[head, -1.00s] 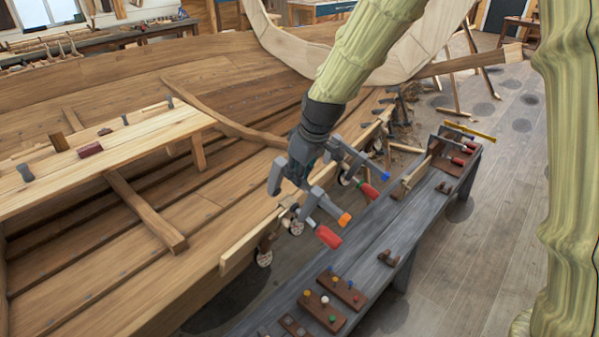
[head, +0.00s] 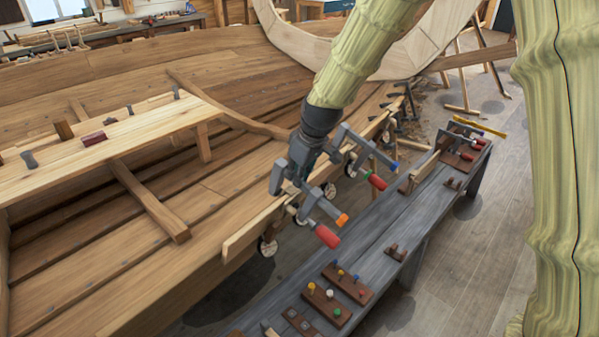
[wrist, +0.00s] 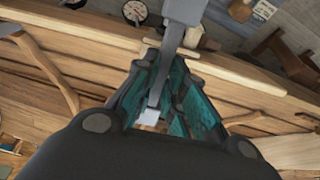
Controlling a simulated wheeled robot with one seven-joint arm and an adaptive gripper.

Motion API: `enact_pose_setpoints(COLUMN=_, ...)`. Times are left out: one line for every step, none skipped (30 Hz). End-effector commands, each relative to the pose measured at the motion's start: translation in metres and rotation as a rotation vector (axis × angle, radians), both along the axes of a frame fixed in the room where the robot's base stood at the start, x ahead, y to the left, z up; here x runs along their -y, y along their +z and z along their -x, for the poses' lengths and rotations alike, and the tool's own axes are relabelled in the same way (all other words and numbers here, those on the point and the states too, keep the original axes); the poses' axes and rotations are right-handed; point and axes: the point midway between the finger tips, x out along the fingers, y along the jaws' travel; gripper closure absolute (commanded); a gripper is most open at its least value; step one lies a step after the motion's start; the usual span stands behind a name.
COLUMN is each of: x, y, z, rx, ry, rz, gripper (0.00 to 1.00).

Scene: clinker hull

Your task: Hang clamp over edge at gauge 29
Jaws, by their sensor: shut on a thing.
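My gripper (head: 303,160) is shut on a grey clamp with a red handle (head: 327,237) and an orange tip. It holds the clamp beside and above the hull's upper edge plank (head: 250,228). In the wrist view the clamp's grey bar (wrist: 168,55) runs between the teal-lined fingers (wrist: 165,100). Round gauges sit along the edge: one at the near end (head: 268,246), one farther along (head: 352,165). A gauge also shows in the wrist view (wrist: 135,12). Their numbers are too small to read. Whether the clamp touches the edge is unclear.
A second clamp with a red handle (head: 376,181) and a blue tip is at the edge farther along, close to my gripper. A grey bench (head: 375,245) with peg blocks (head: 325,304) runs alongside. A pale plank (head: 130,132) on the hull carries small tools.

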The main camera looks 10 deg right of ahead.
Motion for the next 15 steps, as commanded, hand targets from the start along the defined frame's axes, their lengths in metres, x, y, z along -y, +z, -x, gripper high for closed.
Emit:
enact_pose_setpoints(x=-0.001, y=-0.003, z=-0.002, rx=0.002, ry=0.0, rz=0.0, gripper=1.0)
enact_pose_setpoints(x=-0.001, y=-0.005, z=-0.002, rx=0.002, ry=0.001, rz=0.0, gripper=1.0)
enact_pose_setpoints(x=-0.002, y=-0.007, z=-0.003, rx=0.002, ry=0.001, rz=0.0, gripper=1.0)
enact_pose_setpoints(x=-0.002, y=-0.009, z=-0.004, rx=0.002, ry=0.001, rz=0.0, gripper=1.0)
enact_pose_setpoints(x=-0.002, y=-0.011, z=-0.004, rx=0.003, ry=0.0, rz=0.001, gripper=1.0)
enact_pose_setpoints(x=-0.003, y=-0.014, z=-0.005, rx=0.002, ry=0.001, rz=0.0, gripper=1.0)
enact_pose_setpoints(x=-0.003, y=-0.015, z=-0.006, rx=0.002, ry=0.001, rz=0.0, gripper=1.0)
enact_pose_setpoints(x=-0.003, y=-0.017, z=-0.006, rx=0.002, ry=0.001, rz=0.0, gripper=1.0)
enact_pose_setpoints(x=-0.004, y=-0.019, z=-0.007, rx=0.002, ry=0.001, rz=0.0, gripper=1.0)
enact_pose_setpoints(x=-0.004, y=-0.02, z=-0.007, rx=0.002, ry=0.001, rz=0.0, gripper=1.0)
enact_pose_setpoints(x=-0.004, y=-0.022, z=-0.007, rx=0.001, ry=0.0, rz=0.0, gripper=1.0)
enact_pose_setpoints(x=-0.005, y=-0.023, z=-0.008, rx=0.001, ry=0.0, rz=0.0, gripper=1.0)
enact_pose_setpoints(x=-0.005, y=-0.024, z=-0.008, rx=0.001, ry=0.0, rz=0.0, gripper=1.0)
enact_pose_setpoints(x=-0.005, y=-0.025, z=-0.009, rx=0.001, ry=0.0, rz=0.0, gripper=1.0)
enact_pose_setpoints(x=-0.005, y=-0.026, z=-0.009, rx=0.001, ry=0.0, rz=0.0, gripper=1.0)
